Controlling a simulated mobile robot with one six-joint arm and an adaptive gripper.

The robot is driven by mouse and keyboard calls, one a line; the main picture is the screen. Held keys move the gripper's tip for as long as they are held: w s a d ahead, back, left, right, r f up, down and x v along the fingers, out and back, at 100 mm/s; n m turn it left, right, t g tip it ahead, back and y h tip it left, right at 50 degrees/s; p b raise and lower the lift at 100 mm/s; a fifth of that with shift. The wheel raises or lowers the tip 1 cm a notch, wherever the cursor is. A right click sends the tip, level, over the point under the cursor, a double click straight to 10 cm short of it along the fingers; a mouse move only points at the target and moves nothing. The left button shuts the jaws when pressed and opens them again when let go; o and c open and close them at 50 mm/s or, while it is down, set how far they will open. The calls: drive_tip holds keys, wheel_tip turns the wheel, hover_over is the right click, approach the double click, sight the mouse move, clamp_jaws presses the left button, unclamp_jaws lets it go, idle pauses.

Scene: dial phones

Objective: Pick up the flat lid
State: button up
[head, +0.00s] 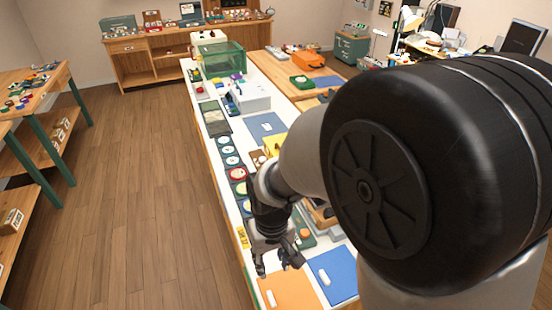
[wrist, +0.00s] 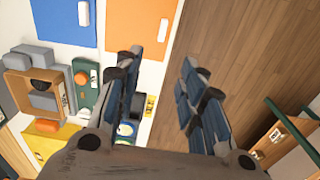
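A flat orange panel with a white handle (head: 287,292) lies at the near end of the long table, and it shows at the top middle of the wrist view (wrist: 140,20). A similar flat blue panel (head: 340,274) lies to its right; in the wrist view it is at the upper left (wrist: 60,22). I cannot tell which of these flat pieces is the lid. My gripper (head: 279,264) hangs over the table's left edge, near the orange panel. In the wrist view its fingers (wrist: 157,70) are apart with nothing between them; they point across the table edge and floor.
A green piece with an orange knob (wrist: 84,85) and a wooden box (wrist: 35,88) stand beside the blue panel. Round dials (head: 232,160) line the table's left side farther back. A green clear case (head: 222,60) stands at the far end. The floor to the left is clear.

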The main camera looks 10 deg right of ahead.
wheel_tip(320, 180, down, 2)
drive_tip(key=b, duration=0.4)
hover_over(271, 298)
drive_tip(key=f, duration=1.2)
drive_tip(key=shift+w+a+f, duration=0.1)
drive_tip(key=shift+w+f, duration=0.1)
drive_tip(key=f+b, duration=0.2)
drive_tip(key=f, duration=0.3)
drive_tip(key=shift+s+f, duration=0.15)
drive_tip(key=shift+s, duration=0.05)
drive_tip(key=shift+c, duration=0.4)
clamp_jaws()
